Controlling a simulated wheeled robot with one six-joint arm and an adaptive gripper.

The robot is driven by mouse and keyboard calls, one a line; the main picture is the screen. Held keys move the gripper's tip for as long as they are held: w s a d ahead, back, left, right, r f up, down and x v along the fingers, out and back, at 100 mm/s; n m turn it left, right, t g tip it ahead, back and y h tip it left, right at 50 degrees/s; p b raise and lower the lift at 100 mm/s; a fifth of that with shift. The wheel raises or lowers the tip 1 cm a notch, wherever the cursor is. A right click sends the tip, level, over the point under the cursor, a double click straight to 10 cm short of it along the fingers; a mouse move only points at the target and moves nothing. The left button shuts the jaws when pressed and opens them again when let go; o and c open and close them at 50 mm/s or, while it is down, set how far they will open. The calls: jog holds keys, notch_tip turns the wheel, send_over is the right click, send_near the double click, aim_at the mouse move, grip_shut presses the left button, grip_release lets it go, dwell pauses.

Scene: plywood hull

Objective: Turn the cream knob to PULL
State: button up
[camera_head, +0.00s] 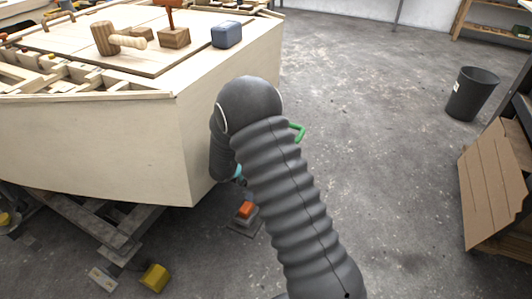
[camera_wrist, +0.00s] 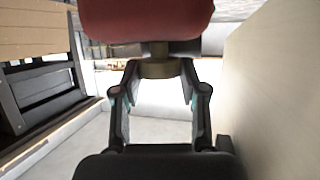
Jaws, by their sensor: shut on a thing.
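My gripper (camera_wrist: 160,68) shows in the wrist view with both fingers up against an olive-brown collar (camera_wrist: 160,67). A large dull red rounded thing (camera_wrist: 147,18) adjoins this collar and fills the top of the view. The gripper is shut on this red thing at its collar. In the head view my arm hides most of the gripper. An orange-red piece (camera_head: 246,210) shows just below it, and I cannot tell if it is the same thing. I cannot make out a cream knob or PULL lettering in either view.
The pale plywood hull (camera_head: 130,140) stands close at the left, with a mallet (camera_head: 112,39) and a blue block (camera_head: 227,35) on top. A black bin (camera_head: 472,93) and brown cardboard (camera_head: 492,190) stand at the right. Grey floor between is clear.

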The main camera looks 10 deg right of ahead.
jog(key=shift+w+r, duration=0.1)
jog(key=o, duration=1.1)
jog(key=shift+o, duration=0.2)
jog(key=shift+a, duration=0.1)
jog(key=v, duration=1.2)
